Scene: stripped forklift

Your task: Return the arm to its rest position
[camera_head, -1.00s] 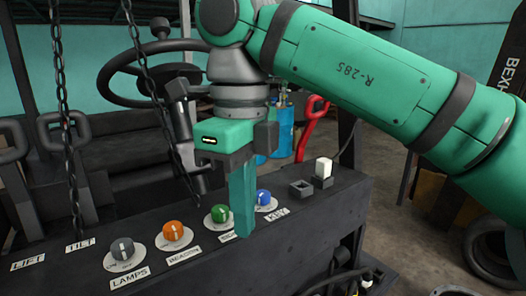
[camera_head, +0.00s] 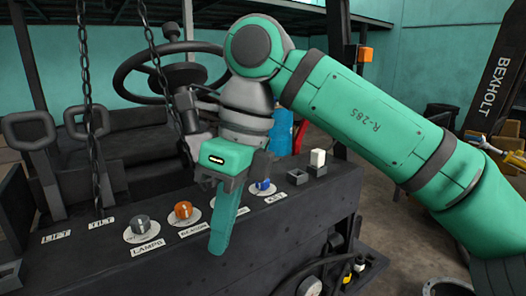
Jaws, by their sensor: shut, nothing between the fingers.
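My green arm, marked R-285, reaches in from the right in the head camera view. My gripper (camera_head: 222,240) points down in front of the dark control panel (camera_head: 290,222). Its teal fingers are together with nothing between them. It covers most of the knob between the orange and blue ones and part of that knob's label. I cannot tell whether the fingertips touch the panel.
The panel carries a grey knob (camera_head: 140,224), an orange knob (camera_head: 184,210), a blue knob (camera_head: 263,185) and a white switch (camera_head: 318,158). Chains (camera_head: 90,120) hang at the left, before the steering wheel (camera_head: 125,85). Open floor (camera_head: 400,240) lies at the right.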

